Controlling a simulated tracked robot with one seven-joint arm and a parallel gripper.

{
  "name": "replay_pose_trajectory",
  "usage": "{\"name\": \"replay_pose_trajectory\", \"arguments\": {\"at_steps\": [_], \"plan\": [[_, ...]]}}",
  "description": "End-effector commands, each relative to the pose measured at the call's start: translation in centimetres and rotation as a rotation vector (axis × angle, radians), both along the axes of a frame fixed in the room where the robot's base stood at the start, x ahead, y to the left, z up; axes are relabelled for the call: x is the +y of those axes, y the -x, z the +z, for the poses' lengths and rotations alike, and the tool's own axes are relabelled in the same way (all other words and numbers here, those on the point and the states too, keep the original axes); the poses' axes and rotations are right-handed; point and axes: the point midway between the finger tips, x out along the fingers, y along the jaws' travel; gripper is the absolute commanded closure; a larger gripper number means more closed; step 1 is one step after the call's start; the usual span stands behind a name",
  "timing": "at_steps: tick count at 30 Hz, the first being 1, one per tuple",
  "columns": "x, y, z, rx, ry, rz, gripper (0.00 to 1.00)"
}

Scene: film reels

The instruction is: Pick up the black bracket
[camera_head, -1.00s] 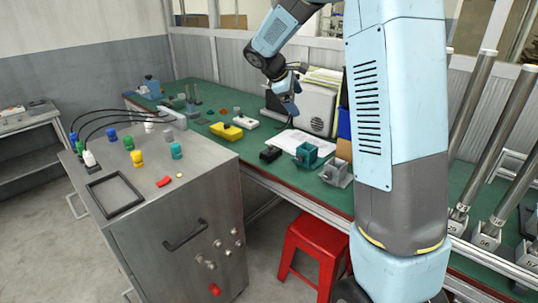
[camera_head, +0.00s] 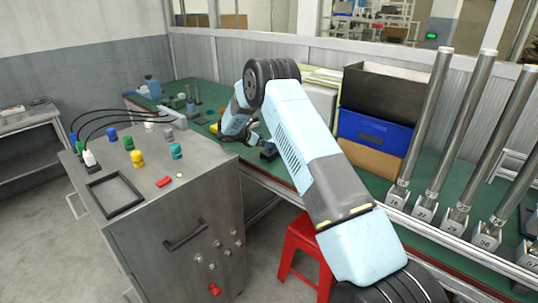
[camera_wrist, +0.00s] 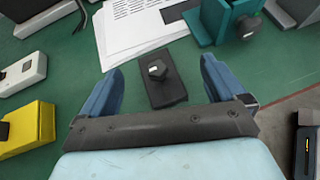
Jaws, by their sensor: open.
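The black bracket (camera_wrist: 166,92) is a dark flat block with a faceted knob on top. It lies on the green bench top, between my open fingers in the wrist view. My gripper (camera_wrist: 161,66) has one blue finger on each side of it, with green bench showing in both gaps. Neither finger visibly touches it, and the height left above the bench is hard to tell. In the head view the bracket (camera_head: 270,154) shows small and dark beside my gripper (camera_head: 254,139), which my arm partly hides.
White papers (camera_wrist: 135,28) lie just beyond the bracket. A teal vise-like block (camera_wrist: 222,20) stands at upper right. A yellow block (camera_wrist: 28,128) and a white block (camera_wrist: 22,74) are at left.

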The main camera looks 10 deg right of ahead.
Motion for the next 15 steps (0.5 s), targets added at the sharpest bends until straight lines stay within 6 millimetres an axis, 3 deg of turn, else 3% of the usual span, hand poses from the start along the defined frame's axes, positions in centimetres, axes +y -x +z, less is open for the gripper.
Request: {"name": "replay_pose_trajectory", "arguments": {"at_steps": [4,15], "plan": [[0.4,-0.7,-1.9,0.022,0.030,0.029,0.03],[-1.6,-1.8,-3.5,0.027,0.039,0.035,0.03]]}}
